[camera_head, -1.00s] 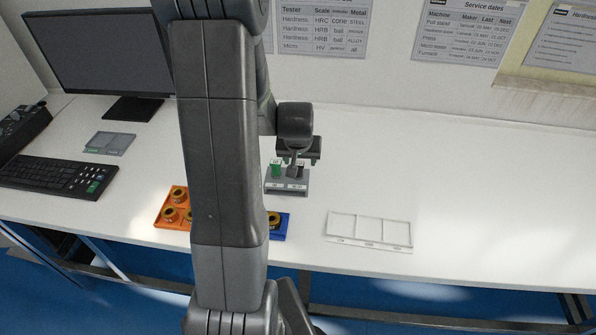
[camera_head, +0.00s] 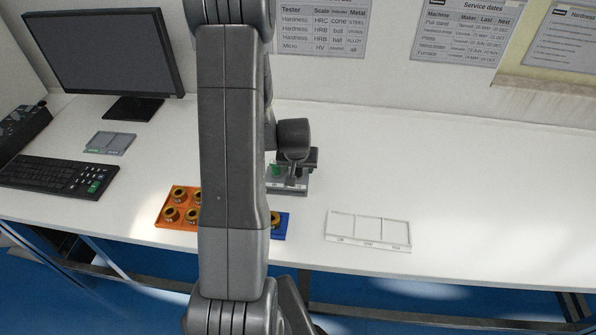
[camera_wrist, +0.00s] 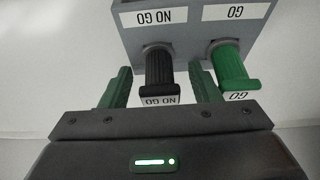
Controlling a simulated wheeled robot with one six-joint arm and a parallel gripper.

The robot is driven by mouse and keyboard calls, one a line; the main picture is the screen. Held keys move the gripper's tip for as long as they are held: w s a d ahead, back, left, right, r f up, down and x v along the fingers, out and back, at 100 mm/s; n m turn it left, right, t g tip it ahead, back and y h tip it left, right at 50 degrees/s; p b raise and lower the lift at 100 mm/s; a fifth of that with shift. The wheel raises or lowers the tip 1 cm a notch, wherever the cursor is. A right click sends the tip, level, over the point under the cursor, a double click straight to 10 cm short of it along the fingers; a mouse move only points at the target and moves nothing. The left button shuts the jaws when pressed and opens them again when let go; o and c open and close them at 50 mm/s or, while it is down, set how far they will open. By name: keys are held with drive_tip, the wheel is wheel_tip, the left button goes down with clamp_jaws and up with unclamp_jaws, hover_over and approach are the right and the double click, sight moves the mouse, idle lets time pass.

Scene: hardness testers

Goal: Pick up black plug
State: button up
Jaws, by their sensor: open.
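The black plug (camera_wrist: 161,75) stands in the grey holder (camera_wrist: 185,18) in the wrist view, with a "NO GO" label at its near end. The green plug (camera_wrist: 231,66) sits to its right in the same holder, labelled "GO". My gripper (camera_wrist: 161,85) is open, with one green finger on each side of the black plug; the right finger lies between the two plugs. Contact with the fingers cannot be made out. In the head view the holder (camera_head: 287,188) and green plug (camera_head: 275,170) show below my gripper (camera_head: 296,160), which hides the black plug.
An orange tray (camera_head: 163,222) with several brass-coloured round parts and a blue tray (camera_head: 285,232) lie in front of the holder, partly behind my arm. A white tray (camera_head: 368,229) with empty compartments lies to the right. The right side of the table is clear.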

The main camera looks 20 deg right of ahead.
drive_tip(key=shift+c, duration=0.5)
drive_tip(key=c, duration=1.1)
drive_tip(key=shift+r, duration=0.1)
wheel_tip(320, 180, up, 10)
drive_tip(key=shift+f, duration=0.1)
drive_tip(key=shift+b, duration=0.35)
